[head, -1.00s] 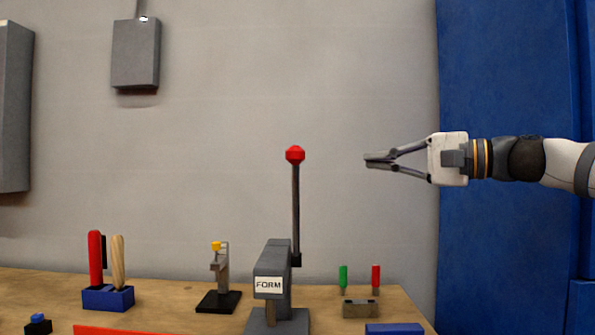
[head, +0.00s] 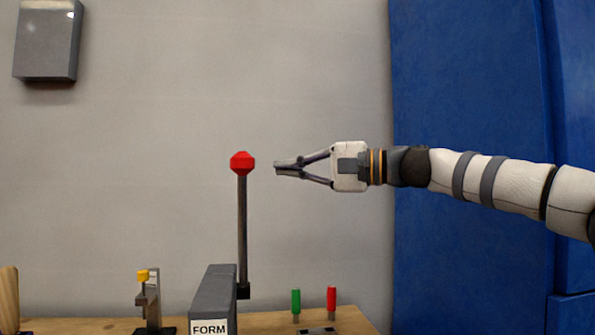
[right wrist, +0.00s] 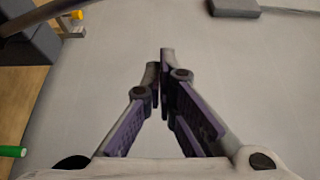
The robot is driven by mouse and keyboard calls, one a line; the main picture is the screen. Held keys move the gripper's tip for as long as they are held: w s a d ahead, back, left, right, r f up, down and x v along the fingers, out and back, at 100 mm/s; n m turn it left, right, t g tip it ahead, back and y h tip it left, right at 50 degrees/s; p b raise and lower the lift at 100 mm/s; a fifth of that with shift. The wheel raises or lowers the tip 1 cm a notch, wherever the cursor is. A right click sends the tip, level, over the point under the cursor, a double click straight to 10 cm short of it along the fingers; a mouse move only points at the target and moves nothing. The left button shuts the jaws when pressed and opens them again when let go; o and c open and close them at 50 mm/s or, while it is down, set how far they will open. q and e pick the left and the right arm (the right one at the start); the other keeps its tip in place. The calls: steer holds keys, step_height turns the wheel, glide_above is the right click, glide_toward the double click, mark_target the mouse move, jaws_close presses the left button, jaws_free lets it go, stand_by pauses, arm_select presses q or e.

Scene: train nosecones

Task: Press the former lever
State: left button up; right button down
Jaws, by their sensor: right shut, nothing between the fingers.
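The former (head: 212,300) is a grey press with a "FORM" label on the wooden bench. Its lever (head: 243,230) stands upright, a dark rod topped by a red knob (head: 242,163). My right gripper (head: 277,167) is shut and empty, level with the knob and a little to its right in the head view, with a gap between them. In the right wrist view the fingertips (right wrist: 160,62) meet with nothing between them. Part of the dark lever rod (right wrist: 38,14) crosses the upper left there; the red knob is not seen in that view. My left gripper is not in view.
A small yellow-topped clamp (head: 148,300) stands left of the former. Green (head: 296,301) and red (head: 331,299) handled tools stand to its right. A grey box (head: 47,40) hangs on the wall, and a blue cabinet (head: 470,80) fills the right side. The air around the knob is clear.

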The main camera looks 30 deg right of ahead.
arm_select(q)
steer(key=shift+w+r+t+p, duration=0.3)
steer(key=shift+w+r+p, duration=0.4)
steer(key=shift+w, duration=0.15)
arm_select(e)
steer(key=shift+w+a+f, duration=0.1)
steer(key=shift+a, duration=2.6)
